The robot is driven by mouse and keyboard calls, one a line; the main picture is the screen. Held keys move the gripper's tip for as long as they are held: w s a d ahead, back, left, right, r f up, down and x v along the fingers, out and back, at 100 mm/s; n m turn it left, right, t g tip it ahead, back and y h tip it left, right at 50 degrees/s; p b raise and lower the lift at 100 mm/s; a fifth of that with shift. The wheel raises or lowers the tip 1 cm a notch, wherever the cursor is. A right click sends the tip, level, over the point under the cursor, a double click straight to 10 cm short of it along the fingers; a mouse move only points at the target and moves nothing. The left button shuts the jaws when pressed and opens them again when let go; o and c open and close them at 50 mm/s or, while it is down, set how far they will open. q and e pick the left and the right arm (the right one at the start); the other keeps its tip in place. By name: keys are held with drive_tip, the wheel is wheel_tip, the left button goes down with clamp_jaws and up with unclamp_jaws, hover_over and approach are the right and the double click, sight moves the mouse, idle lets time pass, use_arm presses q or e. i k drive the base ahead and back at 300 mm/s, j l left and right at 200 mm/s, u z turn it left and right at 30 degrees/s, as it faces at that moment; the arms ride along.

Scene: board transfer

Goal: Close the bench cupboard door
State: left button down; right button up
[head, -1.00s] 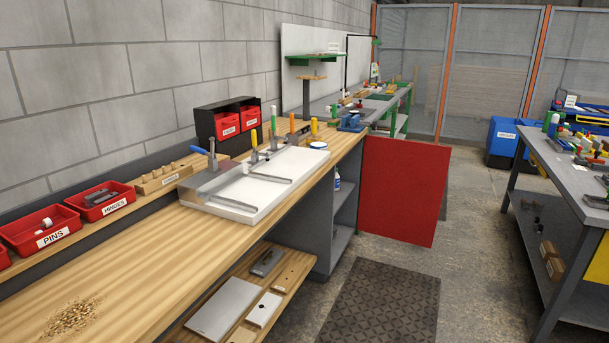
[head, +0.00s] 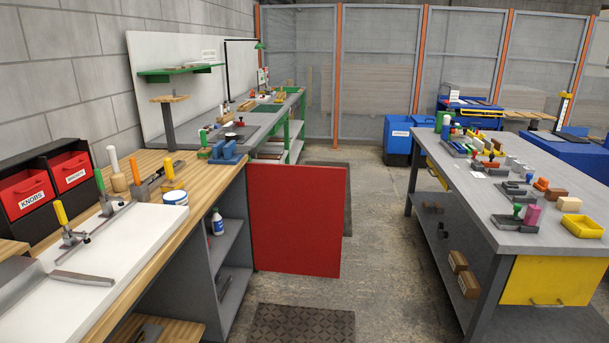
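The bench cupboard door (head: 297,222) is a flat red panel in the middle of the head view. It stands open, swung out from the far end of the wooden bench into the aisle. The grey cupboard (head: 232,262) under the bench end is open to its left, with shelves inside. A small white and blue bottle (head: 217,222) stands on its upper shelf. Neither of my grippers shows in this view, and nothing touches the door.
A grey table (head: 470,205) with tools and a yellow front stands at the right. A dark floor mat (head: 300,328) lies in front of the door. Concrete floor (head: 385,260) is clear between the door and table. Blue bins (head: 397,142) stand farther back.

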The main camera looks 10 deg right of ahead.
sight(296, 211)
drive_tip(key=i+z, duration=0.4)
drive_tip(key=i, duration=1.3)
drive_tip(key=l, duration=0.1)
